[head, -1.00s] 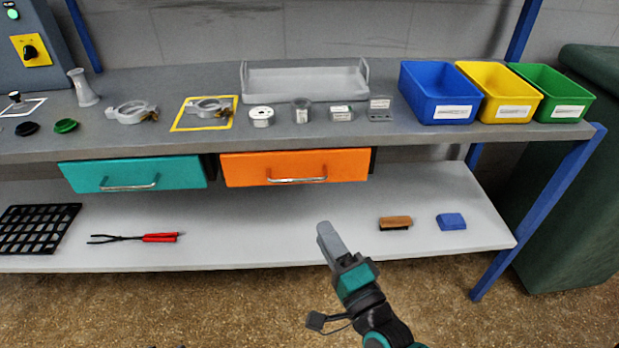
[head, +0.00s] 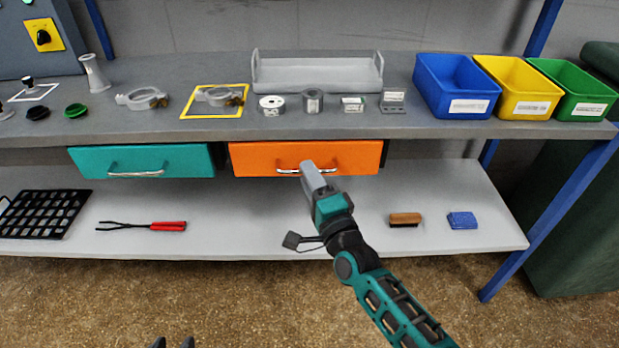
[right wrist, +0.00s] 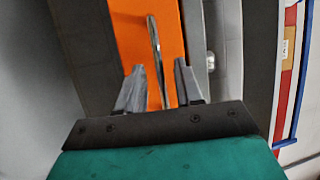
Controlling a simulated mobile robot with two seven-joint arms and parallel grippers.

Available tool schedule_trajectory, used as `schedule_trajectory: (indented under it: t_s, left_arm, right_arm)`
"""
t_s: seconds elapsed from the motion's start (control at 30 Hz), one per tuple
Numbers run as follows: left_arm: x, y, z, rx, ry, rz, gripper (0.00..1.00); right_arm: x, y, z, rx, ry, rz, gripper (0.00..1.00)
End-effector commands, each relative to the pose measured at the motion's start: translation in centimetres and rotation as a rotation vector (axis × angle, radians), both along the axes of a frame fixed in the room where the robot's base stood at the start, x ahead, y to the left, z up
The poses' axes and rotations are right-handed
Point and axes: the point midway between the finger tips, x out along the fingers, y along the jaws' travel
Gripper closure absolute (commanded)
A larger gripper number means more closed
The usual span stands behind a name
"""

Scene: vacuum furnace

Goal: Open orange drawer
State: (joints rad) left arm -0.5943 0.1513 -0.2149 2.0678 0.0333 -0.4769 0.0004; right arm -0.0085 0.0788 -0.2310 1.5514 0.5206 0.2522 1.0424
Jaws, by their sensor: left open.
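The orange drawer (head: 350,157) hangs under the workbench top, and its front looks closed. Its metal bar handle (head: 286,171) runs along the front, partly hidden by my right gripper (head: 307,168). In the right wrist view the handle (right wrist: 155,45) stands upright in the picture against the orange front. The fingers of my right gripper (right wrist: 157,82) are apart, one on each side of the handle's line, with its lower end between them. I cannot tell whether they touch it. Only the fingertips of my left gripper (head: 173,343) show at the bottom edge, apart and empty.
A teal drawer (head: 190,160) is just left of the orange one. The lower shelf (head: 250,220) holds red-handled tongs (head: 150,226), a black grid (head: 40,212), a brush (head: 405,219) and a blue sponge (head: 462,220). The floor in front is clear.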

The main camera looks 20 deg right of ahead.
Motion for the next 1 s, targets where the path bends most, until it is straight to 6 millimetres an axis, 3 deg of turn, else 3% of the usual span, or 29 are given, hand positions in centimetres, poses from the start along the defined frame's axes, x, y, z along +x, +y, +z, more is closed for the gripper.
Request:
schedule_trajectory:
  t_s: [0.37,0.73,1.0]
  left_arm:
    - [-0.01,0.01,-0.10,0.000,0.000,0.000,0.57]
    - [0.00,0.01,-0.08,0.000,0.000,0.000,0.57]
    - [0.01,0.02,-0.06,0.000,0.000,0.000,0.57]
  right_arm:
    - [0.59,0.07,0.10,0.000,0.001,0.000,0.65]
    - [0.56,0.07,0.10,-0.001,0.001,0.000,0.99]
    - [0.55,0.07,0.10,-0.001,0.000,0.000,1.00]
